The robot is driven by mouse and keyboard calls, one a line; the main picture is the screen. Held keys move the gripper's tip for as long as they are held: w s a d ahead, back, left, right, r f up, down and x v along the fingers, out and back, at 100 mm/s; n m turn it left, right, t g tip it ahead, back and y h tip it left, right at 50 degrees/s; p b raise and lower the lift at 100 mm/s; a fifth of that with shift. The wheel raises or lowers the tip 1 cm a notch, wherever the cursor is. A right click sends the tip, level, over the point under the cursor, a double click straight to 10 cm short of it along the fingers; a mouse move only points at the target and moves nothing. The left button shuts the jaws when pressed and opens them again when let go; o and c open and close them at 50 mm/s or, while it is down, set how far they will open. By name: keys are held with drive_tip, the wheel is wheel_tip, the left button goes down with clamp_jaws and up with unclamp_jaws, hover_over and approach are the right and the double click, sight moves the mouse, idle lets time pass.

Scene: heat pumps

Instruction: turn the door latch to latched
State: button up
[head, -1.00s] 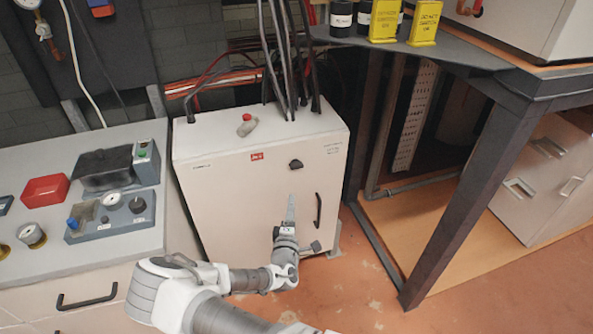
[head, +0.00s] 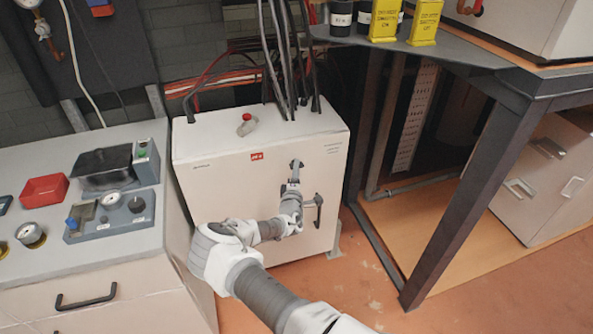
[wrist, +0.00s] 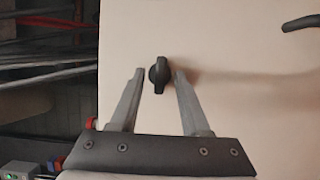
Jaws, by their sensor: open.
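The door latch is a small black knob on the front of a white cabinet (head: 225,200). In the wrist view the latch (wrist: 159,75) lies between the tips of my gripper (wrist: 160,74), its wing running up and down in that picture. The two grey fingers are open, one on each side of the knob, and I see a gap on both sides. In the head view my gripper (head: 295,168) is up at the latch and mostly hides it. The black door handle (head: 318,210) is just right of my wrist; it also shows at the upper right in the wrist view (wrist: 302,22).
A red mushroom button (head: 246,117) sits on the cabinet top, with black cables rising behind it. A grey bench (head: 40,250) with instruments stands at the left. A dark table leg (head: 460,200) stands at the right. Floor is clear between.

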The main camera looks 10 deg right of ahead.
drive_tip(key=shift+w+d, duration=0.15)
drive_tip(key=shift+w, duration=0.25)
clamp_jaws()
drive_tip(key=shift+m, duration=0.3)
drive_tip(key=shift+d+r+m+g+y+b, duration=0.1)
drive_tip(key=shift+m+g+y+b, duration=0.8)
drive_tip(key=shift+m, duration=1.25)
drive_tip(key=shift+d+r+m+g+y+b, duration=0.1)
drive_tip(key=shift+m+g+y+b, duration=0.4)
drive_tip(key=shift+m+y, duration=1.2)
drive_tip(key=shift+d+r+m+g+y+b, duration=0.1)
drive_tip(key=shift+m+g+y+b, duration=0.55)
drive_tip(key=shift+m, duration=1.9)
